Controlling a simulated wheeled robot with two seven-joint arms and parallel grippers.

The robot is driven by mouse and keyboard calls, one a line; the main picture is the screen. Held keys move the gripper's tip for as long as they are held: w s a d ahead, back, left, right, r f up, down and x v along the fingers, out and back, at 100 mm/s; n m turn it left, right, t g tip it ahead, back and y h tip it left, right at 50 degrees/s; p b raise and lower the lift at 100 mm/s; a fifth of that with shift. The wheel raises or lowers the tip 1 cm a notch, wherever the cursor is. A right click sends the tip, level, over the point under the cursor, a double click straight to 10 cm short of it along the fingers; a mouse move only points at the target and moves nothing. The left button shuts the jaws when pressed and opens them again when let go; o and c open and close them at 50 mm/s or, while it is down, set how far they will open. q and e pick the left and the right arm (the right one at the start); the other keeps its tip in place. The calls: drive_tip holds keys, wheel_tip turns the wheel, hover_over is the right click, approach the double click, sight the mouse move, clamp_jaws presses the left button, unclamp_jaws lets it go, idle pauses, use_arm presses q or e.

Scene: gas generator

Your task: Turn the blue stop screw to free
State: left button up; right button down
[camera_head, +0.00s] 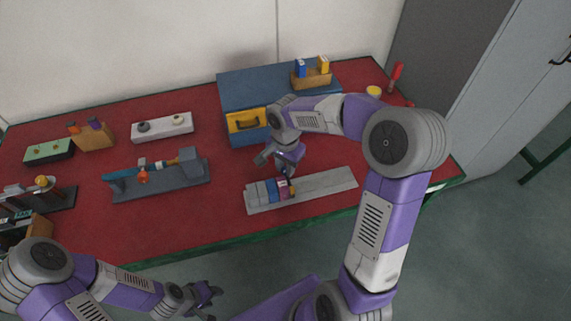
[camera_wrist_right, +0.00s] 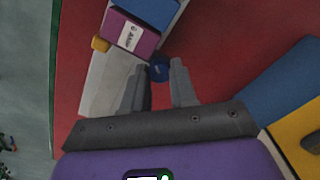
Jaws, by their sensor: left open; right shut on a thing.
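The blue stop screw (camera_wrist_right: 159,71) shows in the right wrist view as a small round dark-blue knob beside the purple block (camera_wrist_right: 130,33). My right gripper (camera_head: 283,171) is over the rail in the head view; its two fingers are shut on the blue stop screw, whose far end shows between the fingertips. In the head view the screw is hidden or too small to tell. The purple block sits with blue and grey blocks on the left part of the grey rail (camera_head: 325,183). My left gripper (camera_head: 208,299) is open and empty, off the table's front edge.
A blue cabinet with a yellow drawer (camera_head: 246,121) stands behind my right gripper. A wooden holder (camera_head: 312,78) is on top of it. A grey fixture (camera_head: 160,184) stands to the left. The red table top (camera_head: 200,225) is clear in front of the fixture.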

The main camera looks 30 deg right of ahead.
sight(285, 170)
drive_tip(key=n+p, duration=0.1)
drive_tip(key=n, duration=0.3)
drive_tip(key=shift+r+p, duration=0.1)
drive_tip(key=shift+p, duration=0.2)
drive_tip(key=shift+n+p, duration=0.55)
drive_tip(key=shift+n, duration=1.05)
drive_tip(key=c, duration=0.9)
unclamp_jaws()
wheel_tip(285, 170, up, 8)
drive_tip(key=shift+f+p, duration=0.25)
drive_tip(key=shift+p, duration=0.9)
drive_tip(key=shift+f, duration=0.1)
